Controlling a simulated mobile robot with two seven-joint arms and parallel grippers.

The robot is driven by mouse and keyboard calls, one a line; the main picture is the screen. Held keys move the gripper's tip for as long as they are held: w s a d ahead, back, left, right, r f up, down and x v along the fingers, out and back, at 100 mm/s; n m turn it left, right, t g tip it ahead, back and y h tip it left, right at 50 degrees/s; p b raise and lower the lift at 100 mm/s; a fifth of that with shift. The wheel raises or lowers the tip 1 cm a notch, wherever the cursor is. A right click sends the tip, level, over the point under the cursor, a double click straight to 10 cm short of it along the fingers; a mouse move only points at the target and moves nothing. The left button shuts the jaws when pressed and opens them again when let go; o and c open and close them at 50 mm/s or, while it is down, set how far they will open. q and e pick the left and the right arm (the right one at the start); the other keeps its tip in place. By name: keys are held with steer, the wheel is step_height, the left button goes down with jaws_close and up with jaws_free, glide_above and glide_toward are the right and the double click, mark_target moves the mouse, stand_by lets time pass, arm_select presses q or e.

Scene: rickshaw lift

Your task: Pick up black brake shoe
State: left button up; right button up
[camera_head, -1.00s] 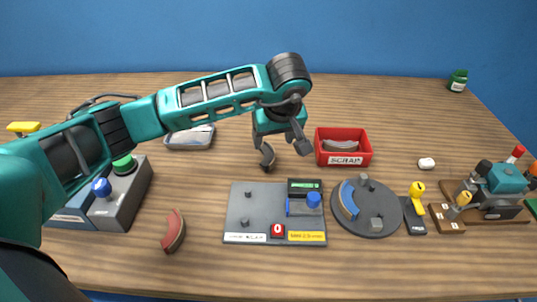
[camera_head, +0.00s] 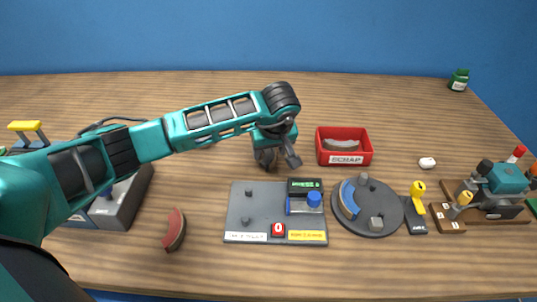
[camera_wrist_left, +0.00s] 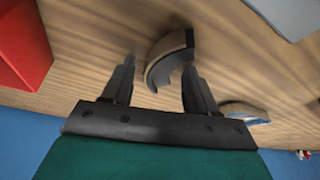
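The black brake shoe (camera_wrist_left: 165,62), a dark curved piece with a tan lining, lies on the wooden table in the left wrist view. It sits between and slightly beyond the fingertips of my left gripper (camera_wrist_left: 160,68), which is open, with a finger on each side. I cannot tell whether either finger touches it. In the head view my left gripper (camera_head: 278,163) points down low over the table behind the grey mat, and it mostly hides the shoe there. My right gripper is not in view.
A red scrap box (camera_head: 344,158) stands just right of my left gripper. A grey mat (camera_head: 250,212) lies in front, beside a round plate (camera_head: 378,222) with a blue shoe (camera_head: 348,198). A red shoe (camera_head: 175,230) lies front left.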

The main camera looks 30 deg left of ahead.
arm_select(q)
jaws_close()
stand_by(0.3)
